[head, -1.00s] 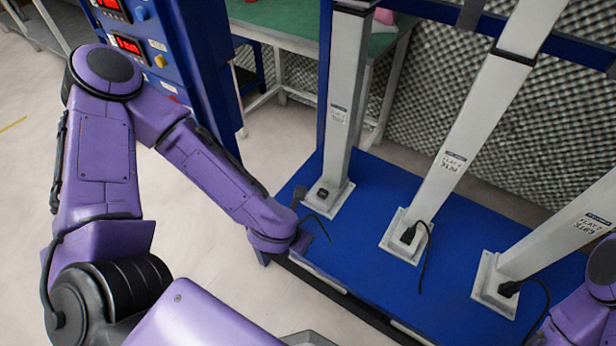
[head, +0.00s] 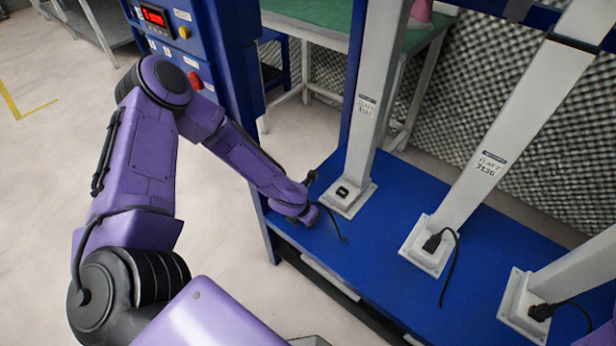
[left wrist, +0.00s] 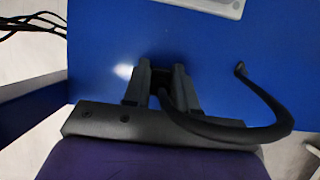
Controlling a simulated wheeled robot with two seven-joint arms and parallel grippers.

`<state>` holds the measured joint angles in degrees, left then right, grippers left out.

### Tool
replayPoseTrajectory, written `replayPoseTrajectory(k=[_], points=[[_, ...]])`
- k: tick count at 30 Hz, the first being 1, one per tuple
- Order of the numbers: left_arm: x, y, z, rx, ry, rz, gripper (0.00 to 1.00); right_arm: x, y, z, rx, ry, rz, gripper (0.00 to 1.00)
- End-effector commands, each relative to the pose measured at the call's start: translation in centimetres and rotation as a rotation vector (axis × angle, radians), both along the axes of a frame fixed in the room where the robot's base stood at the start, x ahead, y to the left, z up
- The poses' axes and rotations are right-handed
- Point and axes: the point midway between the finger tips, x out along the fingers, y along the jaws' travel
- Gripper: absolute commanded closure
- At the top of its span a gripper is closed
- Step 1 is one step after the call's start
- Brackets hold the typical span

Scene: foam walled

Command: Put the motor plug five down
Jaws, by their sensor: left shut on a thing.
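My left gripper (head: 313,180) is at the left edge of the blue platform (head: 385,235), beside the foot of the left grey column (head: 372,105). In the left wrist view its two dark fingers (left wrist: 163,82) are shut on a black motor plug (left wrist: 165,97), mostly hidden between them. The plug's black cable (left wrist: 272,105) curves out to the right in that view; it also hangs below the gripper in the head view (head: 332,224). The left column's foot has a black socket (head: 343,191) with no plug in it. My right gripper is not in view.
A middle column (head: 480,150) and a right column (head: 590,262) each have a black plug with a cable at the foot. A blue cabinet (head: 215,50) with a red display stands behind my left arm. A green-topped table (head: 320,15) stands behind. The platform's front left is clear.

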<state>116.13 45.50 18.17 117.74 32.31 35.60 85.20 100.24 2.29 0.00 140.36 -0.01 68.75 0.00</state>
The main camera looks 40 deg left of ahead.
Motion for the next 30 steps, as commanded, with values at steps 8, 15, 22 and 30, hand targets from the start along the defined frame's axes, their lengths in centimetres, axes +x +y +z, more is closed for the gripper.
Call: replayPoseTrajectory(k=[8,15,22,30], points=[[0.0,0.0,-0.2,0.001,0.001,0.000,0.67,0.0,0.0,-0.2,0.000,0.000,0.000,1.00],[0.0,0.0,-0.1,0.001,0.001,0.000,0.48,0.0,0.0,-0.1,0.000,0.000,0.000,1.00],[-0.4,0.0,1.5,-0.001,-0.002,0.001,0.48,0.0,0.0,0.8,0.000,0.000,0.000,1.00],[-2.9,0.1,8.1,-0.002,-0.004,0.001,0.48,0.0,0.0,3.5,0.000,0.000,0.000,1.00]])
